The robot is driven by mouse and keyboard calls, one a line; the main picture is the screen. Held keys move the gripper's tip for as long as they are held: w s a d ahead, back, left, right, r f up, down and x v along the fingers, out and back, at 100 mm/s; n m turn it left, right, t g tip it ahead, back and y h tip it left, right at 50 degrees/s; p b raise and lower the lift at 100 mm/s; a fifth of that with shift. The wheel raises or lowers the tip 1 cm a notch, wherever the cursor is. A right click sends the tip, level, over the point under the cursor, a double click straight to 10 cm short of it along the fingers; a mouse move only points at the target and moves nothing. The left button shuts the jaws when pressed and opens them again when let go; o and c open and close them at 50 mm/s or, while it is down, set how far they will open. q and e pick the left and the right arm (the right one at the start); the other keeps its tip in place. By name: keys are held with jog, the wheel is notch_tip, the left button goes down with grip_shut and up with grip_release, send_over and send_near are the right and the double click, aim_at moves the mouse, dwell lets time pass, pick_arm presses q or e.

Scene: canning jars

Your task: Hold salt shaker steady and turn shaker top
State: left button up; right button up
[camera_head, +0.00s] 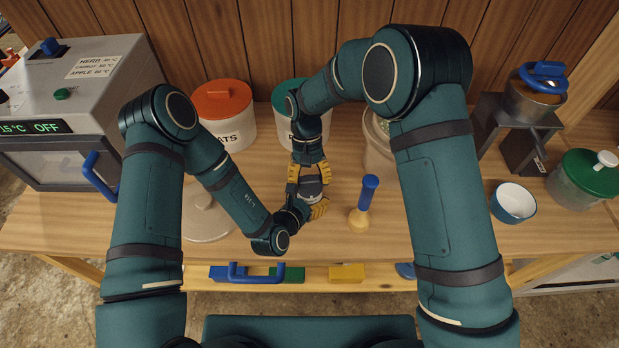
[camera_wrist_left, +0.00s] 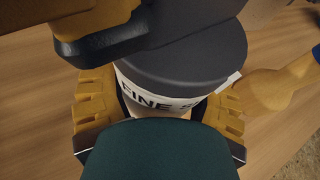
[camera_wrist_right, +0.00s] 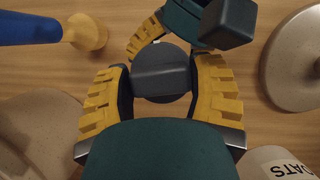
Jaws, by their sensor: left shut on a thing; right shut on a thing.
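The salt shaker (camera_head: 311,187) stands near the middle of the counter, mostly covered by my grippers in the head view. In the left wrist view its pale body (camera_wrist_left: 160,95) carries a label starting "FINE S", with a dark grey shaker top (camera_wrist_left: 195,50) seated on it. My left gripper (camera_head: 314,202) is shut around the body, one yellow finger on each side. My right gripper (camera_head: 308,176) is shut on the shaker top from above. In the right wrist view its yellow fingers lie either side of the round grey top's raised bar (camera_wrist_right: 160,80).
A blue-handled wooden tool (camera_head: 363,205) stands close to the right of the shaker. A red-lidded oats jar (camera_head: 224,110) and a green-lidded jar (camera_head: 290,95) stand behind. A round pale lid (camera_head: 203,218) lies left. A white-and-blue bowl (camera_head: 513,202) sits right.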

pick_arm(q)
jog(key=shift+f, duration=0.1)
pick_arm(e)
jog(key=shift+r, duration=0.1)
dwell(0.3)
pick_arm(q)
jog(key=shift+s, duration=0.1)
pick_arm(e)
jog(key=o, duration=1.2)
jog(key=v, duration=1.2)
jog(key=shift+a, duration=0.15)
pick_arm(q)
jog(key=o, duration=1.3)
